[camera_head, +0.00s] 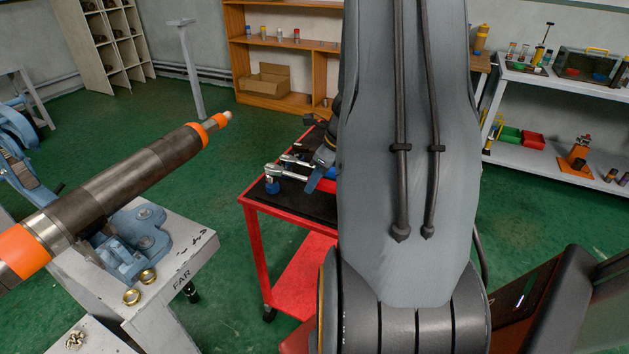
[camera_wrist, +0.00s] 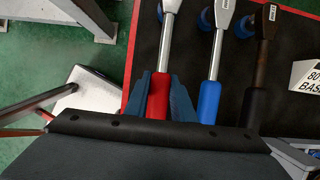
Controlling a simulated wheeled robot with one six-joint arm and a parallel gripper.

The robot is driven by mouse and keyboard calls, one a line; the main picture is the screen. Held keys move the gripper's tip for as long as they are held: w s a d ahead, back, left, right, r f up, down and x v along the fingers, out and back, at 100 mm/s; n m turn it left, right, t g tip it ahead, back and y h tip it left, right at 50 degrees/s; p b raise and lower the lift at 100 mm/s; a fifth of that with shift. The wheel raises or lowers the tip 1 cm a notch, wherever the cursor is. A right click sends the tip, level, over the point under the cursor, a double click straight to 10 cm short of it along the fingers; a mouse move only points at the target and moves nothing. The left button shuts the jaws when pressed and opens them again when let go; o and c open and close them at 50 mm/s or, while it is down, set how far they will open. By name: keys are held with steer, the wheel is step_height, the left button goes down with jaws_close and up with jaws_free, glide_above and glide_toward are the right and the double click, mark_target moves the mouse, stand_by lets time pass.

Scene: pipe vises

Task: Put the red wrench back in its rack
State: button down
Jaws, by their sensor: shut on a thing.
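The red wrench (camera_wrist: 158,92) shows in the wrist view, with a red grip and a silver shaft running up out of the frame. My gripper (camera_wrist: 160,88) is shut on its red grip, with a blue finger on each side. A blue-handled wrench (camera_wrist: 210,98) and a black-handled wrench (camera_wrist: 259,90) lie beside it to the right, roughly parallel. Round blue supports (camera_wrist: 207,18) show by the wrench heads; whether the red wrench touches one I cannot tell. In the head view, silver wrench heads (camera_head: 284,172) show over the cart, and my arm hides most of the rest.
The red cart (camera_head: 252,228) has a black mat (camera_head: 300,203) on top. A white label block (camera_wrist: 307,76) stands right of the wrenches. A grey bench marked FAR (camera_head: 185,255) with a blue vise (camera_head: 135,240) and a long pipe (camera_head: 125,190) is to the left.

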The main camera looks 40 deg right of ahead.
steer(key=shift+f+b, duration=0.6)
steer(key=shift+f, duration=0.3)
stand_by(1.2)
steer(key=c, duration=1.4)
jaws_free()
steer(key=shift+c, duration=0.2)
steer(key=shift+r, duration=0.1)
steer(key=v, duration=0.7)
steer(key=shift+s+r, duration=0.2)
steer(key=shift+r, duration=0.05)
